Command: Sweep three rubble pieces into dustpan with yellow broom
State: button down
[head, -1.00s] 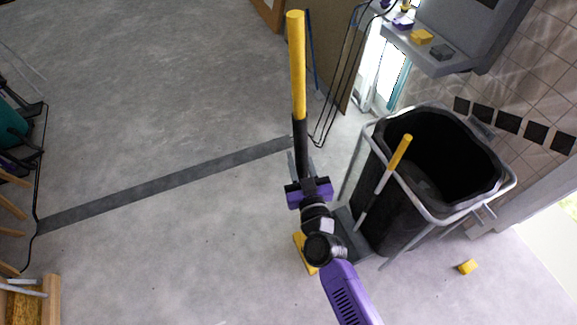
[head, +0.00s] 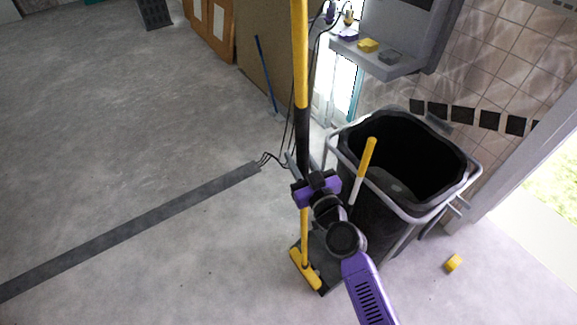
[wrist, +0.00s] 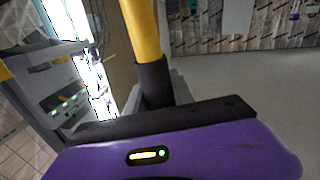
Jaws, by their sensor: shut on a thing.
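My gripper (head: 316,188) is shut on the black grip of the yellow broom (head: 300,60), which it holds nearly upright. The broom's yellow head (head: 305,268) is low at the floor, beside the dark dustpan (head: 324,284); whether they touch is unclear. The dustpan's yellow and white handle (head: 366,158) rises in front of the bin. One yellow chunk (head: 453,262), apparently rubble, lies on the floor right of the bin. My arm hides part of the dustpan, and I cannot make out other rubble. The wrist view shows the broom's shaft (wrist: 142,30) and black grip.
A large black bin (head: 440,208) in a metal frame stands right of the dustpan. A grey shelf (head: 400,70) with small coloured blocks is on the tiled wall. A dark strip (head: 130,228) crosses the floor. Black cables (head: 287,150) hang behind the broom. The left floor is open.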

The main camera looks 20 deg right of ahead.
jog(key=shift+w+d+b, duration=1)
jog(key=shift+d+b, duration=0.65)
jog(key=shift+d, duration=1.35)
jog(key=s+a+r+p, duration=0.4)
jog(key=a+r+p, duration=0.3)
jog(key=a+p, duration=0.5)
jog(key=shift+a+r+p, duration=0.2)
jog(key=shift+a+p, duration=0.2)
jog(key=shift+p, duration=1.45)
jog(key=shift+s, duration=0.1)
